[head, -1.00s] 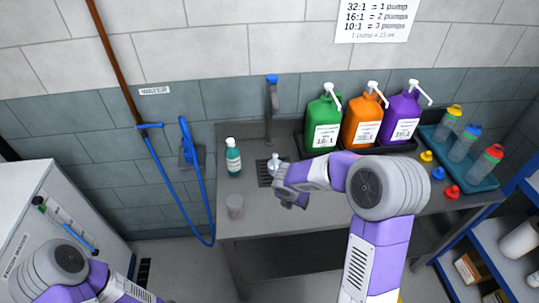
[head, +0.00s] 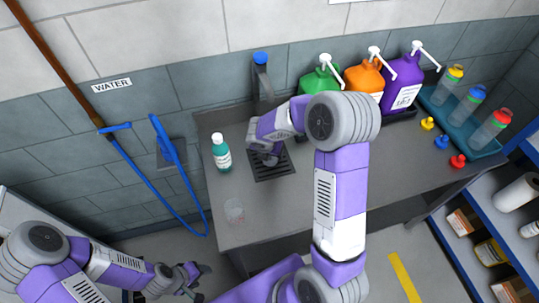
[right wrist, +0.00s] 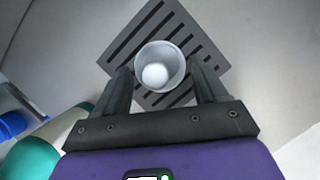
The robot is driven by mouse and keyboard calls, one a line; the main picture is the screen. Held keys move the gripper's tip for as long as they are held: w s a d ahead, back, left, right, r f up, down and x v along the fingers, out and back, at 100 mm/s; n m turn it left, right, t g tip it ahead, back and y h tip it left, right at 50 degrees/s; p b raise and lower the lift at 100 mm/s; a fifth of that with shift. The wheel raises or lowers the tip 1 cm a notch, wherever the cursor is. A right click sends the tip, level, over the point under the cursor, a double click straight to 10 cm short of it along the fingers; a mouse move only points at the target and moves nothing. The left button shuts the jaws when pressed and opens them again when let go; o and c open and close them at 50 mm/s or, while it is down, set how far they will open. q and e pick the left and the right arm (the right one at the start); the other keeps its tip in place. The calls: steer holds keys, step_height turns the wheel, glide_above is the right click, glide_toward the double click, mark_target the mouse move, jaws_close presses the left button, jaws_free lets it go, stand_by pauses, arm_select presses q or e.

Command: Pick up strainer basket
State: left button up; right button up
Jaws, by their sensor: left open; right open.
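The strainer basket (right wrist: 160,66), a small pale round cup with a white knob in its middle, is over the slotted drain grate (right wrist: 198,38) in the right wrist view. My right gripper (right wrist: 160,80) is open, with one finger on each side of the basket; I cannot tell whether they touch it. In the head view my right gripper (head: 267,158) is over the grate (head: 271,170) and hides the basket. My left gripper (head: 195,275) is open and empty, low in front of the counter's left end.
A teal bottle (head: 221,154) stands just left of the grate, and a clear cup (head: 234,211) is near the counter's left edge. The counter's front middle (head: 280,210) is clear.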

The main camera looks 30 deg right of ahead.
steer(key=shift+x, duration=1.5)
steer(key=c, duration=0.8)
steer(key=shift+r, duration=0.15)
